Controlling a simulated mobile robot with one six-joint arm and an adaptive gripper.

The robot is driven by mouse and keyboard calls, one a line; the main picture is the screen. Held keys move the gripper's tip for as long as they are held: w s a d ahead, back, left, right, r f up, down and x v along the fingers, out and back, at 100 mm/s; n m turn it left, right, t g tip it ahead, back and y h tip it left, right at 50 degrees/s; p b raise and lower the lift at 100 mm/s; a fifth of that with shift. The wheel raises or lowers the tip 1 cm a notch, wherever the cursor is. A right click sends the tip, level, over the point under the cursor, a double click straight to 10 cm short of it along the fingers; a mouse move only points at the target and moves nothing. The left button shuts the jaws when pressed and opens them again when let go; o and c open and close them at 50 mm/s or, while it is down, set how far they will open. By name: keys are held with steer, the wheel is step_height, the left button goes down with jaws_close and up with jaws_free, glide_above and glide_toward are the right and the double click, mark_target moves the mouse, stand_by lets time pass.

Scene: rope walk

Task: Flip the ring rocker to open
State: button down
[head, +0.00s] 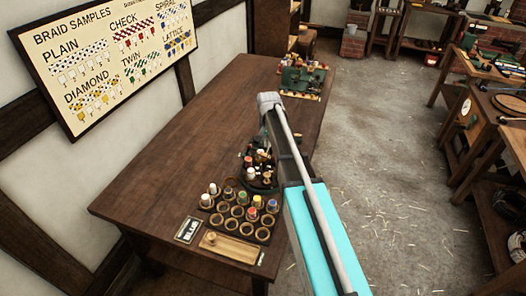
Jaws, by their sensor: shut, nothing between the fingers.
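A small machine with a dark green round base (254,186) stands on the wooden table, just left of my arm. It carries several bobbins with white and coloured tops, and dark and brass parts in its middle. My arm covers its right side. I cannot make out the ring rocker or its position; it is too small or hidden. My arm rises from the lower right, with a cyan link and a grey link reaching over the table. I cannot make out my gripper; the arm or the machine's parts may hide it.
A rack of round cups (237,217), some holding coloured bobbins, stands in front of the machine. A small sign (187,230) and a wooden tray (231,246) lie near the front edge. A green machine (303,80) stands at the far end. The table's left half (160,170) is clear.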

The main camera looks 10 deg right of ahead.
mark_target(268, 156)
steer(key=shift+r+p, duration=1.35)
steer(key=shift+r, duration=0.25)
steer(key=s+a+n, duration=0.2)
steer(key=s+n, duration=0.4)
steer(key=s, duration=1.9)
steer(key=shift+f, duration=0.25)
steer(key=shift+s, duration=0.15)
